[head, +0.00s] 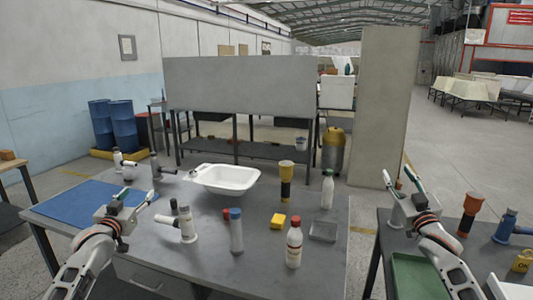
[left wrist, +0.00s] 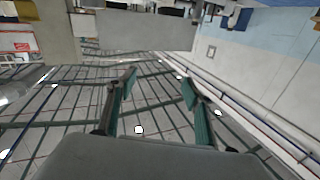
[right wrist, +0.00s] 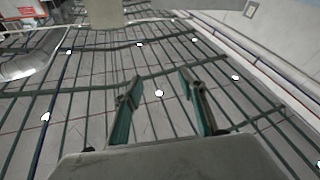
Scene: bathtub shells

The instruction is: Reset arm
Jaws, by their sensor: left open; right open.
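My left gripper (head: 135,201) is raised over the left part of the grey table, above the front of the blue mat. It is open and empty. Its two green-padded fingers stand apart in the left wrist view (left wrist: 160,90). My right gripper (head: 404,184) is raised over the left side of the second table at the right. It is open and empty too, and its fingers stand apart in the right wrist view (right wrist: 157,88). Both grippers point upward, so the wrist views show mostly the roof beams. Neither touches anything.
The grey table (head: 190,262) bears a white bathtub shell (head: 226,178), a blue mat (head: 72,206), a white red-capped bottle (head: 294,246), a yellow block (head: 278,221) and a grey tray (head: 323,231). The right table holds a green tray (head: 408,272). A floor gap separates the tables.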

